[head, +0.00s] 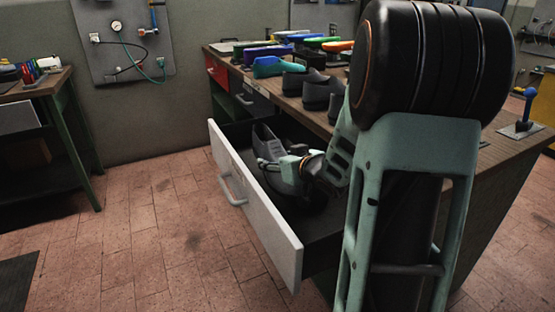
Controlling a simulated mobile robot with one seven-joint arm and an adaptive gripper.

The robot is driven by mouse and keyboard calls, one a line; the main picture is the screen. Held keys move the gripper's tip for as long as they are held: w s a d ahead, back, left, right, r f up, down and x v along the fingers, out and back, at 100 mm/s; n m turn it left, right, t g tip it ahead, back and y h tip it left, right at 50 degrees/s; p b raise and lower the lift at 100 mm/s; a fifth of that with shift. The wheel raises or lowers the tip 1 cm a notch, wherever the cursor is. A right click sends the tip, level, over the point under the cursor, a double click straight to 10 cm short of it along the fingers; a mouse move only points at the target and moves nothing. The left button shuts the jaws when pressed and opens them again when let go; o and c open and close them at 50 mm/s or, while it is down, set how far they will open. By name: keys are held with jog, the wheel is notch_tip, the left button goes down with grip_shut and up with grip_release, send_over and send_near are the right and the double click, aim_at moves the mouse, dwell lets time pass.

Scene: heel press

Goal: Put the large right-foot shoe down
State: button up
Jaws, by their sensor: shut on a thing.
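A dark grey shoe (265,139) shows at the far end of an open drawer (270,228), over the drawer's inside. My gripper (268,163) reaches down to it from the right and is shut on it. The gripper's own wrist and arm cover part of the drawer and the lower part of the shoe. I cannot tell whether the shoe touches the drawer floor, or whether it is a left or right shoe from this view.
Dark shoes (318,92) and several coloured lasts or shoes (275,67) stand on the workbench (497,152) above the drawer. My arm fills the right foreground. A side table (48,82) stands at left. The tiled floor (150,235) left of the drawer is clear.

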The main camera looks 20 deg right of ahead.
jog(key=o, duration=1.6)
jog(key=shift+f, duration=0.1)
jog(key=shift+s+d+r+p, duration=0.1)
jog(key=shift+s+r+p, duration=0.1)
jog(key=shift+r+p, duration=0.2)
jog(key=shift+s+r+p, duration=0.15)
jog(key=shift+r+p, duration=0.1)
jog(key=shift+r, duration=0.25)
jog(key=p+v, duration=0.3)
jog(key=v, duration=0.7)
jog(key=shift+s, duration=0.65)
